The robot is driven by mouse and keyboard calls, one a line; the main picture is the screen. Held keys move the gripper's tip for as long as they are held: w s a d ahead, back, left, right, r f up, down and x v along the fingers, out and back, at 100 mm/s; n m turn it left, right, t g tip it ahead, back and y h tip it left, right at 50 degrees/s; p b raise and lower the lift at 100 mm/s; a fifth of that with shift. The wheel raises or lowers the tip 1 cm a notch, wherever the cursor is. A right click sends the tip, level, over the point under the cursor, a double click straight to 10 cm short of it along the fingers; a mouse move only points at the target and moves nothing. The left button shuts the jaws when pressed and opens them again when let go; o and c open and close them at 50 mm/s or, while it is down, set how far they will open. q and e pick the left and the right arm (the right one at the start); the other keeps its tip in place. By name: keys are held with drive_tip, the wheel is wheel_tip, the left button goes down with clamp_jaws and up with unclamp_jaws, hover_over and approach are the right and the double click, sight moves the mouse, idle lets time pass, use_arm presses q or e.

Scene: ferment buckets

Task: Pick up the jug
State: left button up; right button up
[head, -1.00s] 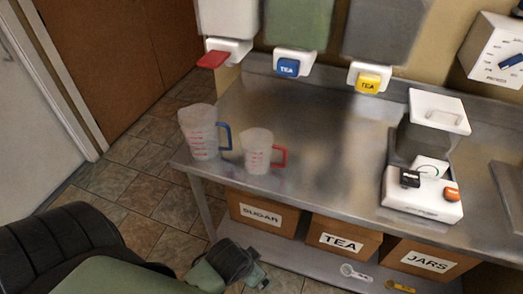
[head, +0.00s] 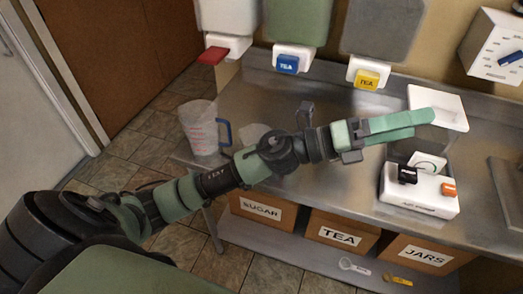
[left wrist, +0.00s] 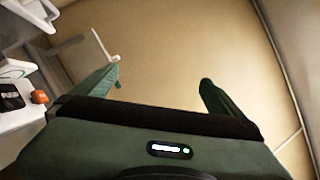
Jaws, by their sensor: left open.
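A clear measuring jug with a blue handle and red markings (head: 200,128) stands upright at the left end of the steel counter in the head view. A smaller clear jug (head: 250,133) stands to its right; my left arm covers most of it, including its handle. My right gripper is out of view.
Dispensers with red (head: 214,56), blue (head: 287,64) and yellow (head: 367,78) levers hang above the counter (head: 330,94). The white appliance (head: 425,200) stands on the right. Boxes labelled SUGAR (head: 262,211), TEA (head: 340,235) and JARS (head: 425,255) are on the lower shelf.

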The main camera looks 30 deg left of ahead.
use_arm(q)
wheel_tip(320, 180, down, 3)
drive_tip(key=s+d+m+g, duration=0.1)
drive_tip(key=d+m+g, duration=0.1)
drive_tip(key=m+g, duration=0.45)
drive_tip(key=m+g+y, duration=0.5)
drive_tip(key=m+y, duration=0.3)
drive_tip(key=y, duration=1.1)
approach(261, 136)
drive_tip(key=s+d+r, duration=0.1)
drive_tip(key=s+d, duration=0.1)
drive_tip(key=s, duration=0.2)
drive_tip(key=f+p, duration=0.1)
drive_tip(key=f, duration=0.1)
drive_tip(key=f+p, duration=0.1)
drive_tip(key=f, duration=0.1)
drive_tip(key=f+p, duration=0.1)
drive_tip(key=f, duration=0.2)
drive_tip(key=shift+w+d, duration=0.1)
drive_tip(key=shift+w, duration=0.15)
drive_tip(key=c, duration=1.8)
